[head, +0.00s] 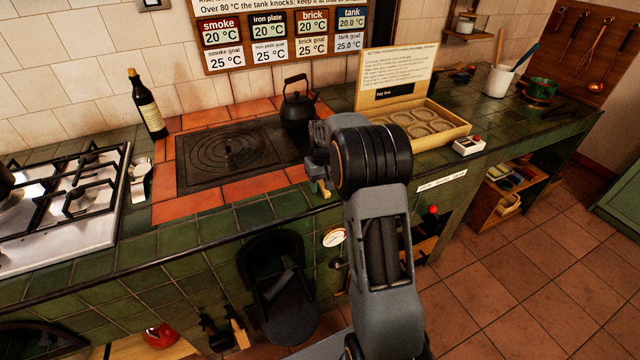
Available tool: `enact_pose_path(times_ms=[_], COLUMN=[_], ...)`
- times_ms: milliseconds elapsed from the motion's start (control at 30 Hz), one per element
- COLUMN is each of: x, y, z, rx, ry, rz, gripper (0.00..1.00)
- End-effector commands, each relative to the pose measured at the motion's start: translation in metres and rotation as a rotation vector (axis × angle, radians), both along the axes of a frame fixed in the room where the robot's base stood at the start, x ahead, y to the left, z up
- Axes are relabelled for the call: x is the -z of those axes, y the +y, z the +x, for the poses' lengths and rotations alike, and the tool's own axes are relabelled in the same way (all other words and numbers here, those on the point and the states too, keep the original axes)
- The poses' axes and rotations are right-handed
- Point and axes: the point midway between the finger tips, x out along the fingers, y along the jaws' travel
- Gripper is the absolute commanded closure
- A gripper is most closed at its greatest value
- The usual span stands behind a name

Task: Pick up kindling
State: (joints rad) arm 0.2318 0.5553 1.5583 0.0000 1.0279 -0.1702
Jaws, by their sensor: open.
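I cannot make out any kindling for sure. A wooden surface (427,246) shows in an opening low in the counter front, partly behind my arm; I cannot tell whether sticks lie there. My gripper (321,187) is at the end of my raised arm, by the counter's front edge, just right of the orange tiles. It is small and partly hidden by my wrist. It is open, and I see nothing held in it. A dark arched opening (275,255) with a black scoop-like piece (282,310) below it is in the stove front.
A bottle (147,105), a gas hob (65,205) and an open box (452,130) are on the counter. A gauge (334,237) is on the front. Tiled floor (540,290) is clear at right.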

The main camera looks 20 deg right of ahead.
Motion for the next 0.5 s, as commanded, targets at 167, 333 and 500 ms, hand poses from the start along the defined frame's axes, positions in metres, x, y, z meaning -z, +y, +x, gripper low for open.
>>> enact_pose_path(times_ms=[167, 333, 500], x=[-0.0001, -0.0003, -0.0004], y=[0.0, 0.0, 0.0], z=[0.0, 0.0, 0.0001], rx=[0.0, 0.0, 0.0], ry=[0.0, 0.0, 0.0], rz=[0.0, 0.0, 0.0], gripper=[0.49, 0.65, 0.81])
